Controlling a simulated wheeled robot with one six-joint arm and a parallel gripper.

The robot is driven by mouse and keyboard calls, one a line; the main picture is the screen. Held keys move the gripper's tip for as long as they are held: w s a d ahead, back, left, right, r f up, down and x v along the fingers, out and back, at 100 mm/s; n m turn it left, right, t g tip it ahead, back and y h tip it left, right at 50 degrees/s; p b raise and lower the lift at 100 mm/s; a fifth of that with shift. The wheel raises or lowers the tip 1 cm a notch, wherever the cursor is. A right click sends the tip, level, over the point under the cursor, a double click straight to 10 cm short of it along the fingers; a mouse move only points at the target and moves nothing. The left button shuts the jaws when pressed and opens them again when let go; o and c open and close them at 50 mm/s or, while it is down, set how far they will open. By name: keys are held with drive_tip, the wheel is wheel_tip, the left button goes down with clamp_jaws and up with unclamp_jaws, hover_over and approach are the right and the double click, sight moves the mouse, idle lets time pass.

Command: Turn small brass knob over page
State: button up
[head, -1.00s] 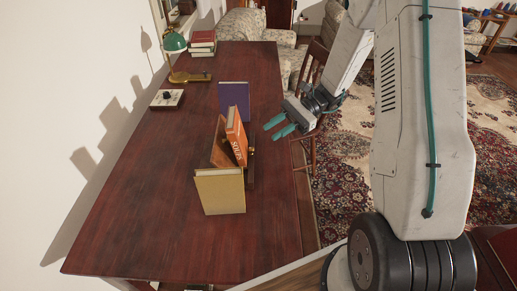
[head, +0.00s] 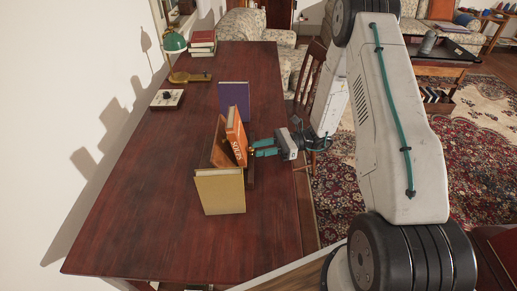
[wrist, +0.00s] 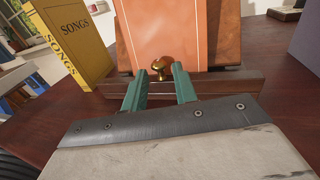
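The small brass knob (wrist: 158,69) is on the lower ledge of a wooden bookstand (wrist: 215,84), in front of an orange book (wrist: 166,35) that leans on it. In the head view the orange book (head: 237,137) stands mid-desk, and I cannot make out the knob clearly. My gripper (head: 252,148) reaches in from the right, close to the stand's front. In the wrist view the two green fingers of my gripper (wrist: 158,75) are apart, with the knob showing between their tips. I cannot tell if either finger touches it. Nothing is held.
A yellow book (head: 220,191) stands upright at the near end of the stand, and a purple book (head: 235,98) at the far end. A control box (head: 167,99), green lamp (head: 174,44) and stacked books (head: 202,42) are farther back. The desk's (head: 140,215) left side is clear.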

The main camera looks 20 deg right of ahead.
drive_tip(key=shift+a, duration=0.65)
clamp_jaws()
